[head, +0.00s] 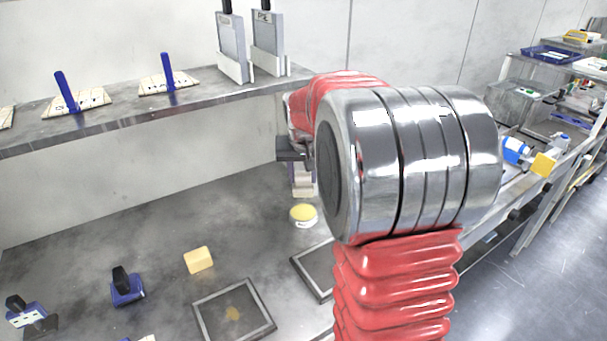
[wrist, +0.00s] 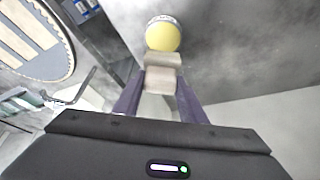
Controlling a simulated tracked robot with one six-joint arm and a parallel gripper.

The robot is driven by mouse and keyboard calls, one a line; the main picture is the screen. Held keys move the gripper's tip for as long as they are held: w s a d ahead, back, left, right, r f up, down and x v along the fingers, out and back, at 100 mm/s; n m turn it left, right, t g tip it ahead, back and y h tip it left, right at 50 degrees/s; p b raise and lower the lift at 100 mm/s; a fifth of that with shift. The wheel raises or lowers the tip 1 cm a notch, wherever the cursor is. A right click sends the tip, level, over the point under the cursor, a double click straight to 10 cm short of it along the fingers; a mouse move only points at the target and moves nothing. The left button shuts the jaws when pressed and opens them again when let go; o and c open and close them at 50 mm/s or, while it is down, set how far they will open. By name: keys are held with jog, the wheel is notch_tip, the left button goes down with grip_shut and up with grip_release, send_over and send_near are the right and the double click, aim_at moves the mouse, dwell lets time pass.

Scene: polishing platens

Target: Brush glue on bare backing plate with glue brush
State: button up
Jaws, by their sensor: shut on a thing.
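My gripper (wrist: 159,84) is shut on the glue brush (wrist: 161,76), a pale beige block between its two purple fingers. In the head view the brush (head: 302,182) hangs below my gripper, which my arm largely hides. A round pot with a yellow top (head: 303,213) stands on the bench just below the brush; it also shows beyond the brush tip in the wrist view (wrist: 162,36). Whether the brush touches it I cannot tell.
A yellow block (head: 199,260) and a blue block with a black handle (head: 126,286) stand on the bench. A shelf (head: 130,118) above carries plates with blue handles and two grey upright holders (head: 232,47). Bare bench lies at the back left.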

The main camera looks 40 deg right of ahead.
aim_at(303, 188)
jog(key=shift+f, duration=0.1)
jog(key=shift+f, duration=2.85)
jog(key=shift+s+f, duration=0.1)
jog(key=shift+f, duration=0.5)
dwell(0.4)
jog(key=shift+r, duration=3.6)
